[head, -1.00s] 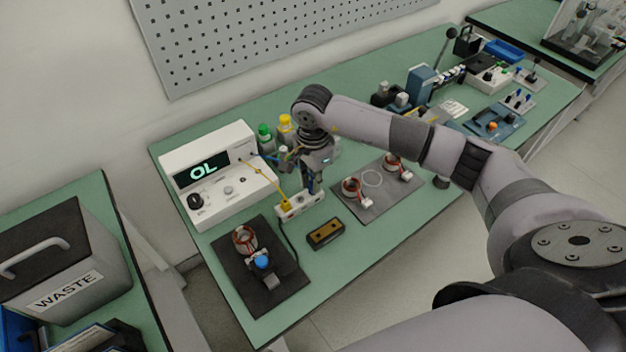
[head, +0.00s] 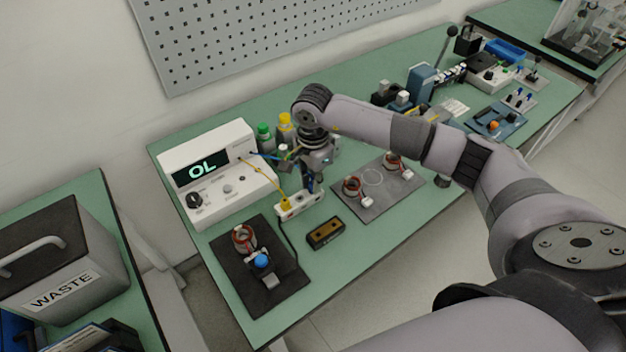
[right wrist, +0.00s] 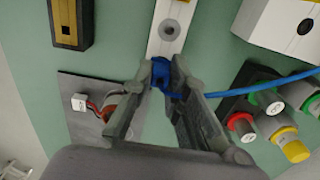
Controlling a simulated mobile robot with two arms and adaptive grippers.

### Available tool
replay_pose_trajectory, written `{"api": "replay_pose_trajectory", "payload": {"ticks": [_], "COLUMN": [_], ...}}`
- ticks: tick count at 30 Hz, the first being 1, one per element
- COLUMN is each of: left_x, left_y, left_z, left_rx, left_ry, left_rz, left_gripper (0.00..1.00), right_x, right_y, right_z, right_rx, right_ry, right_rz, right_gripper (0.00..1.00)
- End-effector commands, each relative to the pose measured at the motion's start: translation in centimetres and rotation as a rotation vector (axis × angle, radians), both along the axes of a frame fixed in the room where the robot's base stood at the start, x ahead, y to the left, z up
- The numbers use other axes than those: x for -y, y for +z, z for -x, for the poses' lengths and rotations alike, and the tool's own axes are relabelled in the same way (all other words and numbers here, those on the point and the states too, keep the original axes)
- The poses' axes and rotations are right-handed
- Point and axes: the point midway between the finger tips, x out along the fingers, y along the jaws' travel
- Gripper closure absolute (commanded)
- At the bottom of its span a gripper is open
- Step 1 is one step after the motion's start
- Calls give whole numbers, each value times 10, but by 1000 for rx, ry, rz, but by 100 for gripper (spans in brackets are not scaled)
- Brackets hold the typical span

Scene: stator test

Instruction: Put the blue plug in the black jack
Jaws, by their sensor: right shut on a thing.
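My right gripper (right wrist: 163,85) is shut on the blue plug (right wrist: 160,73), whose blue cable (right wrist: 262,86) runs off to the right in the right wrist view. In the head view the right gripper (head: 314,186) points down over the white socket block (head: 289,209), and the plug cannot be made out there. In the wrist view the block (right wrist: 158,45) has a round dark-centred jack (right wrist: 169,27) beyond the plug. The plug overlaps the block's near end; I cannot tell whether it touches or enters a jack. My left gripper is not in view.
A yellow plug (head: 285,203) sits in the block's left end. The white meter (head: 215,172) reading OL stands to the left. A black and yellow box (head: 325,233), a dark mat (head: 284,290) and a grey mat (head: 400,195) with coils lie close by. Bottles (head: 264,132) stand behind.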

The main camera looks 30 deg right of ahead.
Motion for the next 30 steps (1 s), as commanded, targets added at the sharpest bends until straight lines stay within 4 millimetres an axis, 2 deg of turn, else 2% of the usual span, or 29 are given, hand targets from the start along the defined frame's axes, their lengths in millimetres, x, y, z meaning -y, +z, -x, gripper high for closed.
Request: {"api": "replay_pose_trajectory", "payload": {"ticks": [5, 12, 13, 21, 23, 30], "left_x": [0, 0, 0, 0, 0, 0], "left_y": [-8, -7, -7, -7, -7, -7], "left_z": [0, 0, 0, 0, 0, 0], "left_rx": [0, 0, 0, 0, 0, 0], "left_ry": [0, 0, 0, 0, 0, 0], "left_rz": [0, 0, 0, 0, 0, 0], "left_gripper": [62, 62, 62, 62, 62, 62], "right_x": [0, 0, 0, 0, 0, 0], "right_y": [-5, -4, -4, -4, -4, -5], "right_z": [0, 0, 0, 0, 0, 0], "right_rx": [0, 0, 0, 0, 0, 0], "right_ry": [0, 0, 0, 0, 0, 0], "right_rz": [0, 0, 0, 0, 0, 0], "right_gripper": [100, 100, 84, 66, 62, 62]}}
